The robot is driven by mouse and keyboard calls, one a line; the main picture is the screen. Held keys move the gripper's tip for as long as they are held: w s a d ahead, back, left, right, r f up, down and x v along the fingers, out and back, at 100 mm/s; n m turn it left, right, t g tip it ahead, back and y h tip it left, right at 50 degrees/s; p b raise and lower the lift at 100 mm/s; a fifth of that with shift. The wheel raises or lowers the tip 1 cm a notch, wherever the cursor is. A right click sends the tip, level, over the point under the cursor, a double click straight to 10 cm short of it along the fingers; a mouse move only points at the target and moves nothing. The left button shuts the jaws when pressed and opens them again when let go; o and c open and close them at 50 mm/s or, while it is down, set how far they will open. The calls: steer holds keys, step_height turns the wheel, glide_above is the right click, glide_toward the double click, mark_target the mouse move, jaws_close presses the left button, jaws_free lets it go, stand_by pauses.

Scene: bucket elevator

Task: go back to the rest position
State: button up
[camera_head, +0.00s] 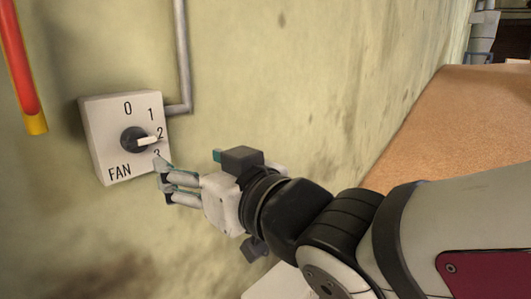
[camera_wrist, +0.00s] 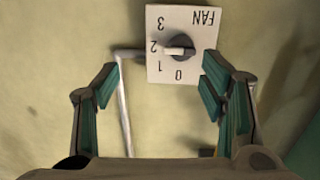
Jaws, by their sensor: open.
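My gripper (camera_head: 163,174) is in front of the wall, just below and right of the fan switch box in the head view. In the wrist view my gripper (camera_wrist: 158,88) shows its two green-padded fingers spread wide with nothing between them. The fan switch box (camera_head: 98,143) is white, marked 0, 1, 2, 3 and FAN. It also shows upside down in the wrist view (camera_wrist: 158,68), beyond the fingertips. Its dark knob (camera_head: 131,139) has a white pointer directed at about 2. The fingers appear apart from the knob.
A grey conduit (camera_head: 183,55) runs up the wall from the box's right side. A red tube with a yellow end (camera_head: 36,123) is at the upper left. A brown surface (camera_head: 440,125) lies to the right, behind my arm. The stained wall (camera_head: 270,60) above my gripper is bare.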

steer(key=d+f+m+g+h+p, duration=0.1)
steer(key=d+f+m+h, duration=0.3)
steer(key=d, duration=0.6)
steer(key=d+f+m+h, duration=0.25)
steer(key=d+h, duration=0.35)
steer(key=d, duration=0.4)
steer(key=s+d+f+m+g+h, duration=0.1)
steer(key=s+d+f+g, duration=0.1)
steer(key=s+d, duration=0.3)
steer(key=s+d+f+m+g+h, duration=0.1)
steer(key=s+d+f+g, duration=0.1)
steer(key=s+d+g, duration=0.3)
steer(key=s+p, duration=0.1)
steer(key=s, duration=0.3)
steer(key=shift+d+f+m, duration=0.2)
steer(key=shift+f+m, duration=0.15)
steer(key=shift+s, duration=0.1)
